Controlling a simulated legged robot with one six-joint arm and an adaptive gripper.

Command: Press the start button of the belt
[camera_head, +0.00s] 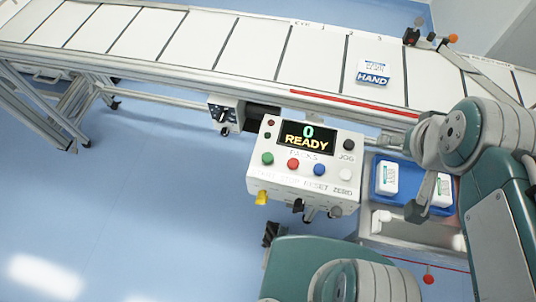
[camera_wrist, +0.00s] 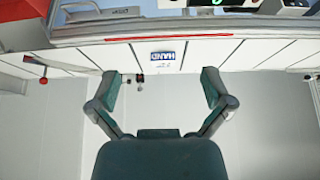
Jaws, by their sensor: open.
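The control box (camera_head: 305,178) hangs at the front of the belt (camera_head: 205,50), with a display (camera_head: 307,137) reading "0 READY". The green button (camera_head: 267,158) is at the left of its lower row, above the word START. Red (camera_head: 293,163), blue (camera_head: 319,169) and white (camera_head: 345,174) buttons follow to its right. My gripper (camera_wrist: 161,88) is open and empty in the wrist view, with its two fingers spread wide. In that view the belt lies beyond the fingers. My arm is at the right in the head view, apart from the green button, which is unobstructed.
A white packet labelled HAND (camera_head: 373,73) lies on the belt. A blue tray (camera_head: 379,207) with white packs stands right of the control box, partly behind my arm. A black knob (camera_head: 348,144) is at the box's upper right. The floor left of the box is clear.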

